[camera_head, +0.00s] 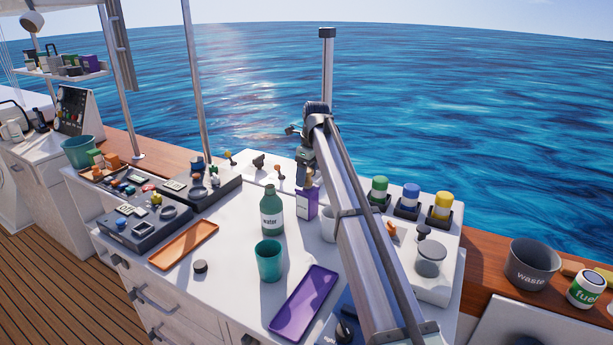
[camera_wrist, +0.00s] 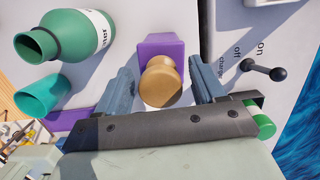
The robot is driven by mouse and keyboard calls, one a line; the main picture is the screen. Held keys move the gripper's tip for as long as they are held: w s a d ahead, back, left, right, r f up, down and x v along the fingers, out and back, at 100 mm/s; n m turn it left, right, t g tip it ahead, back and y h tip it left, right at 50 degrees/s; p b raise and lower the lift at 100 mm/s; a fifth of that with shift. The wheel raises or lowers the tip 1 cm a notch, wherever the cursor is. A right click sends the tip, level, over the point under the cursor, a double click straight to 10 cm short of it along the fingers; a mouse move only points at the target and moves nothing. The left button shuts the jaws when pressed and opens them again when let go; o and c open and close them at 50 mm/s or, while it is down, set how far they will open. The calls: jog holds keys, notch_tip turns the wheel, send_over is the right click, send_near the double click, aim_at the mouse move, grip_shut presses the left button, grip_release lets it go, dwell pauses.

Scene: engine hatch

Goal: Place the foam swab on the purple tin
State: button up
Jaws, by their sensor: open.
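The purple tin (camera_head: 307,204) stands on the white counter, right of the green water bottle; it also shows in the wrist view (camera_wrist: 160,46). A tan, round-ended piece (camera_wrist: 160,84), which looks like the foam swab, is seen over the tin in the wrist view. It lies between the fingers of my gripper (camera_wrist: 161,68), with a gap showing on each side. My gripper (camera_head: 306,178) is open, directly above the tin in the head view. I cannot tell whether the tan piece touches the tin, and its lower part is hidden.
The green water bottle (camera_head: 271,212) and teal cup (camera_head: 268,262) stand close on the left. A purple tray (camera_head: 304,302) and orange tray (camera_head: 184,245) lie in front. A switch lever (camera_wrist: 262,69) juts up nearby.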

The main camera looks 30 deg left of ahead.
aim_at(312, 171)
notch_tip(312, 171, up, 12)
jog(key=d, duration=0.1)
jog(key=shift+d+f, duration=0.25)
jog(key=shift+d, duration=0.1)
dwell(0.4)
